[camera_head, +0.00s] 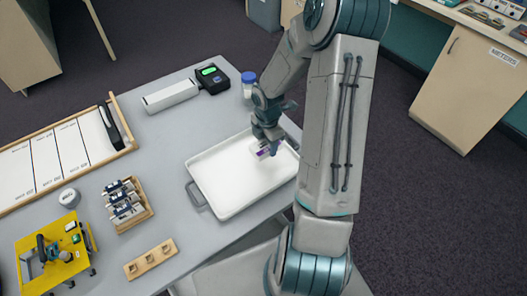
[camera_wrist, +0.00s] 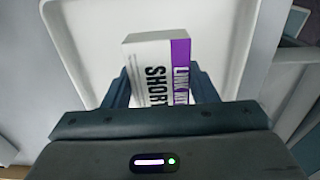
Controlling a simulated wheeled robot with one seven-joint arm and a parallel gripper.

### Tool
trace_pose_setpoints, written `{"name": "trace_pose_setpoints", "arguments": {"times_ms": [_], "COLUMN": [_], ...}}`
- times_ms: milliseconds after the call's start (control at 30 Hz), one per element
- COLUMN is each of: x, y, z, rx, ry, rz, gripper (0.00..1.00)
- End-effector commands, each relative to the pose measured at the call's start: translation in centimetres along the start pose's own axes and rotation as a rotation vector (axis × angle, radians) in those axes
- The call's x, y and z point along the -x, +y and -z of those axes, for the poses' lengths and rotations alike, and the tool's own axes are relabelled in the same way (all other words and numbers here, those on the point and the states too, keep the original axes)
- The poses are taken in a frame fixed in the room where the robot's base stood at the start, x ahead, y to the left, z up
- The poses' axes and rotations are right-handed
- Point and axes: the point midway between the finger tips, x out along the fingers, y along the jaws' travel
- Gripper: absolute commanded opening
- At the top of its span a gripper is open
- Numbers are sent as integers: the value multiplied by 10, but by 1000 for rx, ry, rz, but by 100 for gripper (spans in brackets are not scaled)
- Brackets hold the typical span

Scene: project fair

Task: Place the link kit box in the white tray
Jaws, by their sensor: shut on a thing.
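The link kit box (camera_wrist: 158,72) is a small white box with a purple side strip and dark lettering that reads "SHORT" and "LINK KIT". My gripper (camera_wrist: 160,88) is shut on it, with a finger on each side. In the head view the box (camera_head: 264,151) shows as a small white and purple patch under my gripper (camera_head: 268,138). The white tray (camera_head: 213,195) lies on the grey table and looks empty. The box is over the tray's right part, and the tray (camera_wrist: 85,28) fills the background in the wrist view. I cannot tell whether the box touches the tray floor.
A white bar (camera_head: 170,95), a black device with a green screen (camera_head: 212,78) and a blue-capped bottle (camera_head: 248,84) stand behind the tray. A wooden rack (camera_head: 128,204), a round container (camera_head: 69,197), a yellow stand (camera_head: 55,262) and a wooden block (camera_head: 150,258) are at left.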

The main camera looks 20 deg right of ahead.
Motion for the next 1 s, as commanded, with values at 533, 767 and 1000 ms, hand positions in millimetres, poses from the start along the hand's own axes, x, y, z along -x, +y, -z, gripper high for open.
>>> {"name": "trace_pose_setpoints", "arguments": {"times_ms": [533,767,1000], "x": [-47,-48,-50], "y": [9,9,9], "z": [6,6,6], "rx": [-1,-2,-1], "ry": [0,0,0], "rz": [1,0,0], "gripper": [29,29,74]}}
